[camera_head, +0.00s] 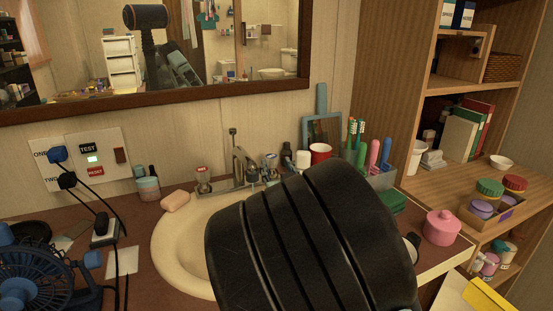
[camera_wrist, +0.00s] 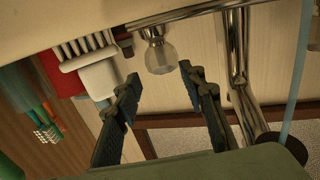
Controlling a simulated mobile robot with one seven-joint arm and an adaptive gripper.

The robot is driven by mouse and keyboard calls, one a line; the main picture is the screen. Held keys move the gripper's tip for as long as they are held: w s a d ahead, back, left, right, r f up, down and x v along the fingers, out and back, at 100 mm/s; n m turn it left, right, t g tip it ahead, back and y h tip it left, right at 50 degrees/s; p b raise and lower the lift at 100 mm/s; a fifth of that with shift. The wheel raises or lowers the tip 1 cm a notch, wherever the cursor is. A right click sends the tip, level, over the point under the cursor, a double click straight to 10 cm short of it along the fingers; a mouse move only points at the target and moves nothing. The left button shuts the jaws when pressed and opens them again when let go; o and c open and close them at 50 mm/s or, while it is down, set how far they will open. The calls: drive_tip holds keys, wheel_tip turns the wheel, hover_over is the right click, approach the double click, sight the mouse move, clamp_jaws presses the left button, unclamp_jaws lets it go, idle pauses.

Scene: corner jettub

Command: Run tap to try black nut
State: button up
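The chrome tap (camera_head: 240,168) stands at the back of the cream sink (camera_head: 172,250), with a red-marked handle (camera_head: 202,174) on its left and a blue-marked handle (camera_head: 270,165) on its right. In the wrist view, which is turned about, the chrome spout (camera_wrist: 234,45) shows beside a clear knob-like handle (camera_wrist: 160,55). My gripper (camera_wrist: 161,75) is open. The clear handle lies in line with the gap between its fingertips, with no visible contact. In the head view my black arm hides the gripper and part of the sink. I cannot make out a black nut.
A soap bar (camera_head: 175,201) lies on the sink's left rim. A red cup (camera_head: 320,152) and toothbrushes (camera_head: 356,135) stand behind my arm; a white brush (camera_wrist: 98,72) is close left of my fingers. A blue fan (camera_head: 35,280) and cables occupy the counter's left.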

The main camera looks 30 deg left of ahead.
drive_tip(key=shift+a+f, duration=0.25)
drive_tip(key=shift+a, duration=0.15)
drive_tip(key=b+x, duration=0.1)
drive_tip(key=x, duration=0.9)
drive_tip(key=shift+w+a+b, duration=0.1)
drive_tip(key=shift+b, duration=0.25)
drive_tip(key=shift+c, duration=0.4)
drive_tip(key=shift+f, duration=0.1)
clamp_jaws()
